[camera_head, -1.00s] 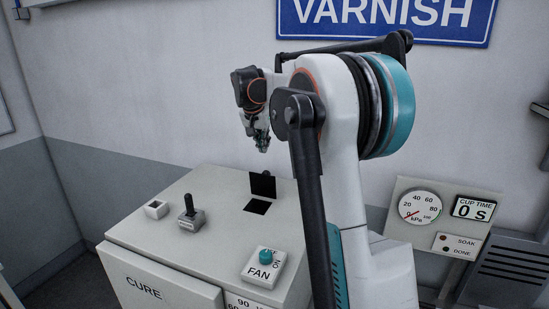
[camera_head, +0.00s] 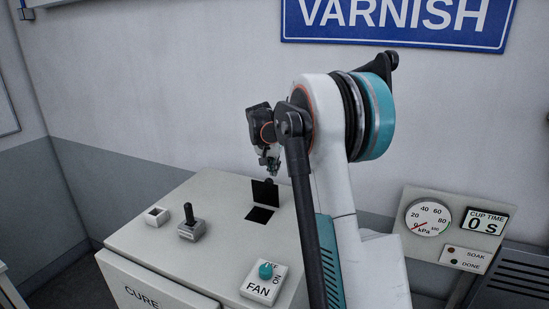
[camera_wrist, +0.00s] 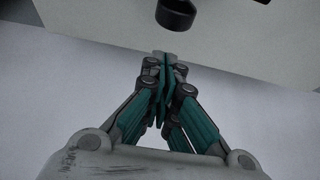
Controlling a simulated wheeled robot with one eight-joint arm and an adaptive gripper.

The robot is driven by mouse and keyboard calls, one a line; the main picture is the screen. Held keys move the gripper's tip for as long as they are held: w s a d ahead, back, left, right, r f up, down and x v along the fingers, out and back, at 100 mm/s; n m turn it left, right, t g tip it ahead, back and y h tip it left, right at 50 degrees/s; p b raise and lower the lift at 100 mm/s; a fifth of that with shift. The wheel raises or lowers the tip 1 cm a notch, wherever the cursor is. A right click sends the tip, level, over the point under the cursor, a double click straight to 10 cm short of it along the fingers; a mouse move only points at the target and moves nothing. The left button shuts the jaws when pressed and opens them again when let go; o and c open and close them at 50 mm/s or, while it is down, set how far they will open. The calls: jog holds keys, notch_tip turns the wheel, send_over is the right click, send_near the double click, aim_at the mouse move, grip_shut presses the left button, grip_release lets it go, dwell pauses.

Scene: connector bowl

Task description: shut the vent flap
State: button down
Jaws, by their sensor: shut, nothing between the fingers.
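The vent flap (camera_head: 265,192) is a black plate standing up at the back of the white cabinet top, behind a dark square opening (camera_head: 260,214). The flap is open. My gripper (camera_head: 272,172) is just above and slightly right of the flap's top edge in the head view; I cannot tell whether they touch. In the wrist view the teal-sided fingers (camera_wrist: 165,58) are closed together and empty. A dark round piece (camera_wrist: 176,14) shows just beyond the fingertips; I cannot tell if it belongs to the flap.
The cabinet top (camera_head: 222,196) also carries a small white box (camera_head: 156,215), a lever (camera_head: 191,223) and a FAN switch (camera_head: 265,280) with a teal knob. A gauge panel (camera_head: 455,229) stands at the right. A wall is close behind.

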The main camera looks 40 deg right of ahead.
aim_at(268, 190)
jog(key=shift+s+a, duration=0.35)
jog(key=shift+a, duration=0.2)
jog(key=shift+s+a, duration=0.35)
jog(key=shift+a, duration=0.2)
jog(key=shift+s+a, duration=0.1)
jog(key=shift+a, duration=0.05)
